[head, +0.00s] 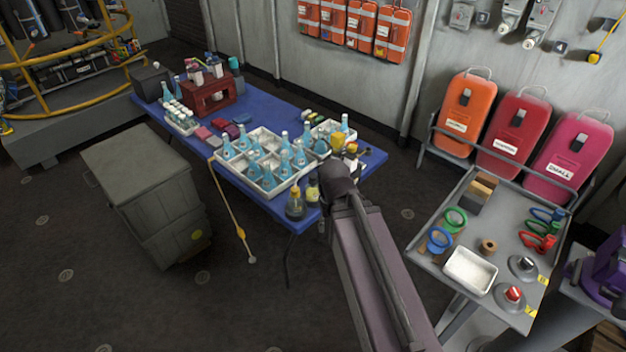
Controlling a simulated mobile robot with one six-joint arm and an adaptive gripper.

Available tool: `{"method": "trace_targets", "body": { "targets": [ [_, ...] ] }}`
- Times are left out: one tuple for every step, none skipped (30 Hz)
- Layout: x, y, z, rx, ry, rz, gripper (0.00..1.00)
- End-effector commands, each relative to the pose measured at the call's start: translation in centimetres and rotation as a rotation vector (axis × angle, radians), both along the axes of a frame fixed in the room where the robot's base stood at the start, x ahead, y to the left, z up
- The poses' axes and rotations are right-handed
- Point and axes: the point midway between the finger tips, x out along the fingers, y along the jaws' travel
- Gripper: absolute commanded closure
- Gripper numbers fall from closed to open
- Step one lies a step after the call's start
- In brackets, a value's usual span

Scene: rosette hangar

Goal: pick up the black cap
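I cannot surely pick out the black cap at this size. Small dark items (368,150) lie at the right end of the blue table (262,102), any of which could be a cap. My arm reaches up from the bottom of the head view, and its dark end joint is over the table's front right corner. My gripper's fingers cannot be made out there. The arm may hide part of the tabletop.
White trays (228,170) of blue bottles fill much of the table. A red rack (212,100) stands farther back. A grey bin (150,190) stands left in front. A grey cart (425,252) with tape rolls, tools and a white tray is at right. Dark floor lies open between.

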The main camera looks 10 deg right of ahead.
Motion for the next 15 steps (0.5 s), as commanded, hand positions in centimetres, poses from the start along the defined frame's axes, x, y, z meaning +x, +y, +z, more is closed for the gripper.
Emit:
{"method": "trace_targets", "body": {
  "targets": [
    [0.0,0.0,0.0,0.0,0.0,0.0,0.43],
    [0.0,0.0,0.0,0.0,0.0,0.0,0.43],
    [0.0,0.0,0.0,0.0,0.0,0.0,0.43],
    [0.0,0.0,0.0,0.0,0.0,0.0,0.43],
    [0.0,0.0,0.0,0.0,0.0,0.0,0.34],
    [0.1,0.0,0.0,0.0,0.0,0.0,0.22],
    [0.1,0.0,0.0,0.0,0.0,0.0,0.16],
    [0.3,0.0,0.1,0.0,0.0,0.001,0.16],
    [0.6,0.0,0.1,0.0,0.0,0.002,0.16],
    [0.9,0.0,0.2,0.0,0.0,0.002,0.16],
    [1.3,0.0,0.3,0.0,0.0,0.004,0.16],
    [1.9,0.0,0.4,0.0,0.0,0.006,0.16],
    [2.5,0.0,0.5,0.0,0.0,0.008,0.16],
    [3.2,0.0,0.7,0.0,0.0,0.01,0.16],
    [4.3,0.0,0.9,0.0,0.0,0.013,0.16]
  ]
}}
